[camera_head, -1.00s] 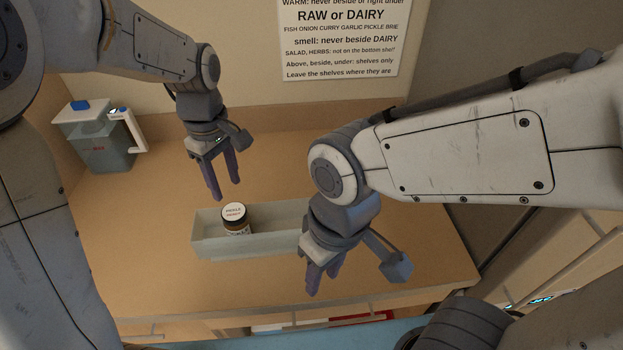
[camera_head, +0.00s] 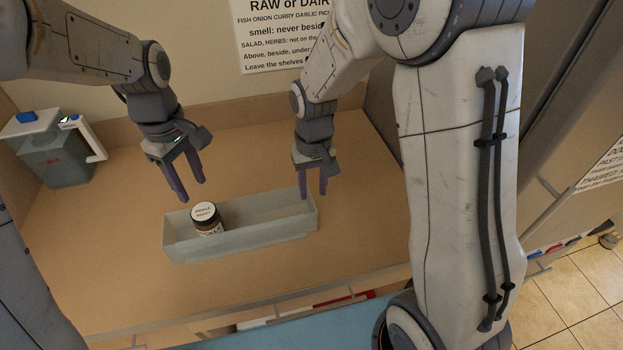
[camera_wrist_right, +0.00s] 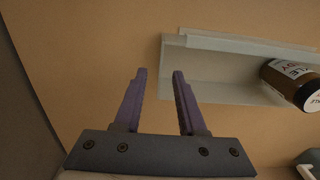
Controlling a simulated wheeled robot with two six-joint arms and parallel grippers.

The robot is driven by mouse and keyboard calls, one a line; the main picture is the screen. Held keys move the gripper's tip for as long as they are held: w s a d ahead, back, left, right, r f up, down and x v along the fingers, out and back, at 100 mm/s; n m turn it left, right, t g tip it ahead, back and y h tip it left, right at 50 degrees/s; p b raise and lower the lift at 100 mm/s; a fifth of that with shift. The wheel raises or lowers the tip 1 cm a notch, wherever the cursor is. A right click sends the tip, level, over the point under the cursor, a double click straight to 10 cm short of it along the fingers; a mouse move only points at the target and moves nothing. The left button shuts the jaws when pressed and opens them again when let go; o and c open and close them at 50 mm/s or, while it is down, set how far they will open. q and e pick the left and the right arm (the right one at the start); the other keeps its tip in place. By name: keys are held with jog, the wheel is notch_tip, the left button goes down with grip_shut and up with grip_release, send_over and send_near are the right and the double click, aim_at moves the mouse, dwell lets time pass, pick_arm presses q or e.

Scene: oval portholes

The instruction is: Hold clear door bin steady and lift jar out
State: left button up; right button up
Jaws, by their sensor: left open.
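The clear door bin (camera_head: 258,238) sits on the wooden counter, a long pale open trough. It also shows in the right wrist view (camera_wrist_right: 215,65). My left gripper (camera_head: 191,193) is open and empty, above and behind the bin's left end. My right gripper (camera_head: 313,193) is open and empty at the bin's right end. In the right wrist view its fingers (camera_wrist_right: 160,75) point toward the bin end with nothing between them; contact cannot be told.
A clear pitcher (camera_head: 62,160) with a white lid and blue button stands at the counter's back left. A printed sign (camera_head: 285,40) hangs on the back wall. The counter (camera_head: 110,260) is bare left of the bin. Its front edge lies just below the bin.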

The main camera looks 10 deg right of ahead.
aim_at(313, 209)
notch_tip(313, 209, down, 8)
jog(key=shift+r, duration=0.1)
dwell(0.4)
grip_shut()
dwell(0.7)
dwell(0.6)
pick_arm(q)
jog(key=o, duration=0.8)
